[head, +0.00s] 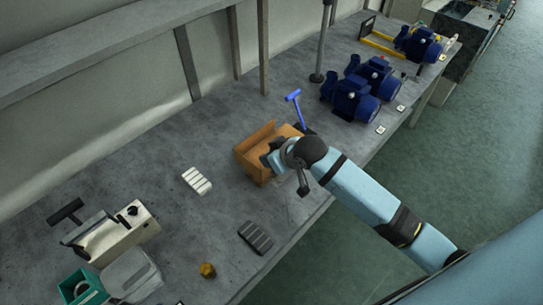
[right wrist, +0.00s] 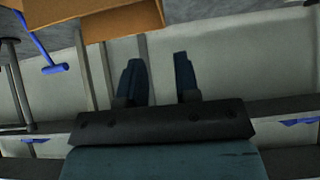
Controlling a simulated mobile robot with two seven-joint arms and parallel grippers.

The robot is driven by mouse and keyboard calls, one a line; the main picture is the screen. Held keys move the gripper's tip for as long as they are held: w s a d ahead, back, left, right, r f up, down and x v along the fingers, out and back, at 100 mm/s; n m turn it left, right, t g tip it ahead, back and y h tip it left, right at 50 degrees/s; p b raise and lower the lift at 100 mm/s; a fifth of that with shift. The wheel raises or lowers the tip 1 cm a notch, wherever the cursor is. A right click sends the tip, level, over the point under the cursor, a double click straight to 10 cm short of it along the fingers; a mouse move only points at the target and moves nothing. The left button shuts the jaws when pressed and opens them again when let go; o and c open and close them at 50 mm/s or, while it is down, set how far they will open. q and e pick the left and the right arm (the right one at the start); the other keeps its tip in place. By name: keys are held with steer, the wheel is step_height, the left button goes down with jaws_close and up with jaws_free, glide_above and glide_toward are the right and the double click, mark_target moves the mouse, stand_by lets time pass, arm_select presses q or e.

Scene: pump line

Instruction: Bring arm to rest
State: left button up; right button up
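My right arm comes in from the right in the head view, over the bench front edge. Its gripper (head: 270,159) is at the open cardboard box (head: 246,163), partly hidden by the wrist; whether it touches the box cannot be told. In the right wrist view my right gripper (right wrist: 157,72) has its two dark fingers apart with nothing between them. The box (right wrist: 120,22) shows beyond the fingertips at the top of that view. My left gripper is in neither view.
A blue T-handled tool (head: 293,96) stands by the box. Blue pumps (head: 352,99) stand farther along the grey bench (head: 200,235). A white ribbed block (head: 196,180), a dark ribbed block (head: 256,236), a brass fitting (head: 207,270) and a beige device (head: 118,232) are nearer. Floor at right is clear.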

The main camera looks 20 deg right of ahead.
steer(key=shift+f, duration=0.1)
stand_by(0.3)
steer(key=s+f+t, duration=0.1)
steer(key=s+f, duration=0.3)
steer(key=s, duration=0.3)
steer(key=s+f+m+t, duration=0.1)
steer(key=s+f, duration=0.3)
steer(key=s, duration=0.3)
steer(key=s+a+f, duration=0.1)
steer(key=s+f, duration=0.3)
steer(key=s, duration=0.4)
steer(key=shift+f+t+h, duration=0.3)
steer(key=shift+f+t, duration=0.1)
steer(key=shift+a, duration=0.1)
